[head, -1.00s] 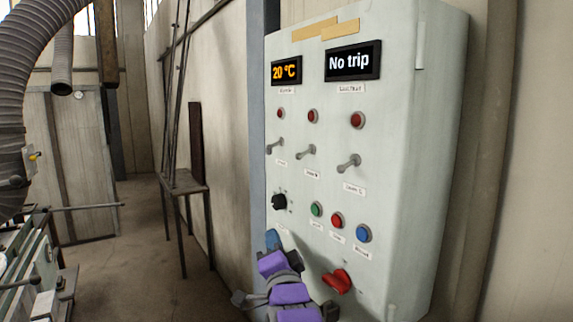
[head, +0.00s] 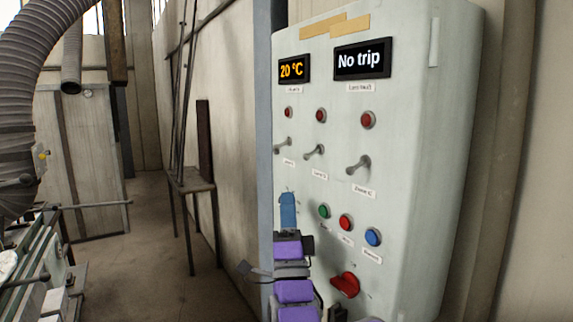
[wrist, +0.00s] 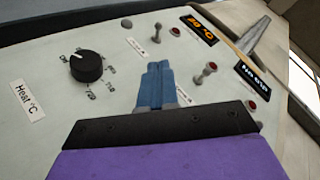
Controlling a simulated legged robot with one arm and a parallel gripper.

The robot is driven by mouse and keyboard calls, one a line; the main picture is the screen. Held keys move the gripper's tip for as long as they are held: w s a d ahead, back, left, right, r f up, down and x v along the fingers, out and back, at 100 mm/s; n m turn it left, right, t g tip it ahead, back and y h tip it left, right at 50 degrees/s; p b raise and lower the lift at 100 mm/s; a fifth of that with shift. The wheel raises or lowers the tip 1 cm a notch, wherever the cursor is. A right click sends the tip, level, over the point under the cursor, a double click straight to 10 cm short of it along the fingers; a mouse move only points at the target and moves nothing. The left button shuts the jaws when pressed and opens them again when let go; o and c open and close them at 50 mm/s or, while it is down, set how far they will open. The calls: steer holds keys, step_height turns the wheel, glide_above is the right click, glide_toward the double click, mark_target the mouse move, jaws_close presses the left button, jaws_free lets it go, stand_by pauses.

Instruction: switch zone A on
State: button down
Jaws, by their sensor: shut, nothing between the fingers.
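The grey control panel (head: 400,205) stands at the right in the head view. Its leftmost toggle lever (head: 283,147), in the zone A place, sits below a dark red lamp (head: 288,112); its label is too small to read. That lever also shows at the top of the wrist view (wrist: 157,33). My gripper (head: 288,197) has blue fingers, shut and empty, in front of the panel below this lever. In the wrist view the fingertips (wrist: 159,68) point between the left lever and the middle lever (wrist: 206,72), apparently touching neither.
Middle and right levers (head: 357,166) sit in the same row. A black heat knob (wrist: 87,66) is left of my fingers in the wrist view, hidden in the head view. Green (head: 324,211), red (head: 345,222) and blue (head: 373,237) buttons and a red rotary switch (head: 345,285) lie lower.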

mark_target(282, 163)
steer(key=x, duration=0.6)
steer(key=a+x, duration=0.1)
steer(key=x, duration=0.3)
steer(key=shift+a, duration=0.1)
stand_by(0.3)
steer(key=shift+s+a+r+m+g+h+b, duration=0.15)
steer(key=shift+m+h+b, duration=0.1)
steer(key=shift+m+h, duration=0.4)
steer(key=shift+d+r+m+g+h+b, duration=0.1)
steer(key=shift+m+h+b, duration=0.15)
steer(key=shift+m+h, duration=0.45)
steer(key=shift+s+a+r+m+g+h+b, duration=0.15)
steer(key=shift+m+h+b, duration=0.1)
steer(key=shift+m+h, duration=0.4)
steer(key=m+g+h, duration=0.1)
steer(key=m+h, duration=0.1)
steer(key=m, duration=0.1)
steer(key=r+m+g+h+p, duration=0.1)
steer(key=m+g+h, duration=0.1)
steer(key=m, duration=0.1)
steer(key=shift+s+a+r+g+h, duration=0.1)
steer(key=shift+a+r+g+h, duration=0.1)
steer(key=shift+a+g+h, duration=0.15)
steer(key=shift+s+d+f, duration=0.1)
steer(key=shift+d, duration=0.05)
